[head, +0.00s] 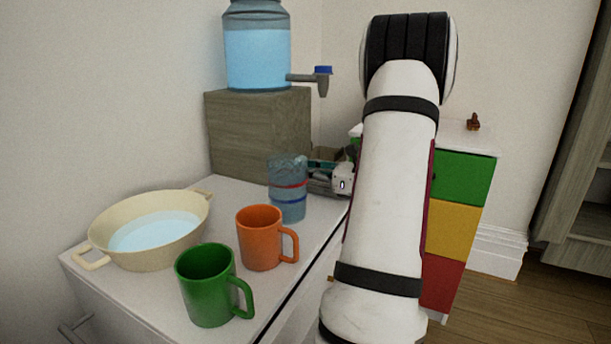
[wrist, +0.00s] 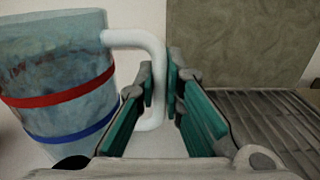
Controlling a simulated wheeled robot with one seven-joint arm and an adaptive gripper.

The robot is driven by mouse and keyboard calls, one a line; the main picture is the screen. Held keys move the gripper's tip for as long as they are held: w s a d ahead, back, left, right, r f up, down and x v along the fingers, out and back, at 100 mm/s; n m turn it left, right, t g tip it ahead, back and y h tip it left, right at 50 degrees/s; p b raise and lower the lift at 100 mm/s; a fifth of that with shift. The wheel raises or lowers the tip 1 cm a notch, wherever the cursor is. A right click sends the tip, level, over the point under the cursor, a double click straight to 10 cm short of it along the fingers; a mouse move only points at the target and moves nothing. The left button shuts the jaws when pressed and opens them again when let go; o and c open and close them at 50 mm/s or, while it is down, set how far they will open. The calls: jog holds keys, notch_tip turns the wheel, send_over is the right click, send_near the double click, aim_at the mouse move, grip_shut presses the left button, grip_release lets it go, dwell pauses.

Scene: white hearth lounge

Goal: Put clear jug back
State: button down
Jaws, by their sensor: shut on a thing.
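The clear jug (head: 287,190), bluish with a red band and a blue band, is upright at the counter's far right part. It also shows at the left of the wrist view (wrist: 58,85), with its pale handle (wrist: 150,45) reaching to the right. My gripper (wrist: 161,88) is shut on the handle, with a teal-lined finger on each side. In the head view the gripper is partly hidden behind the jug and my arm. Whether the jug's base touches the counter (head: 245,190) I cannot tell.
A water dispenser (head: 257,58) with a blue-topped tap (head: 322,78) stands on a wooden block (head: 258,135). A slatted grille (wrist: 255,125) lies right of my gripper. An orange mug (head: 260,238), a green mug (head: 207,285) and a cream basin of water (head: 145,258) stand nearer.

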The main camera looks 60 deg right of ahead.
jog(key=shift+r, duration=0.1)
jog(key=c, duration=1.7)
grip_release()
jog(key=s+p, duration=0.2)
jog(key=s, duration=1)
jog(key=shift+d+p, duration=0.4)
jog(key=shift+d, duration=0.05)
